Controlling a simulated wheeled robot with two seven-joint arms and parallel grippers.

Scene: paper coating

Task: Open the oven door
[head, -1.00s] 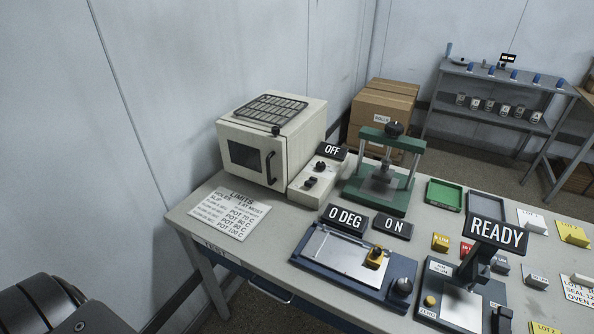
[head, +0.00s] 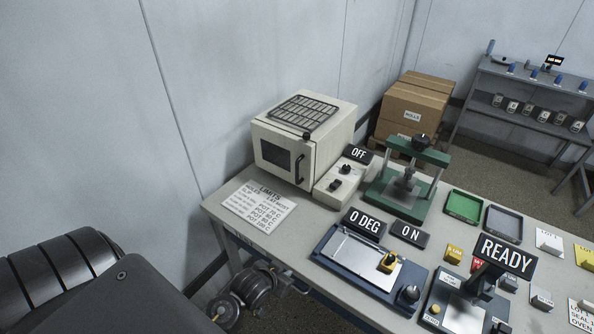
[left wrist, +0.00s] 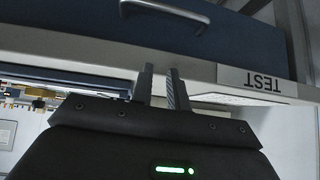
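The oven (head: 335,140) is a cream box at the back left of the bench. Its front door (head: 263,147) has a dark window and looks closed, with a dark vertical handle (head: 300,168) on its right side. My left gripper (head: 293,283) is low at the bench's front left edge, well below and apart from the oven. In the left wrist view its two fingers (left wrist: 160,72) stand a little apart with nothing between them, near the bench front. My right gripper is out of view.
A limits sheet (head: 259,206) lies on the bench before the oven. A control box with an OFF sign (head: 359,154) stands right of the oven, then a green press (head: 405,190). A blue drawer (left wrist: 235,35) with a metal handle is close to my left gripper.

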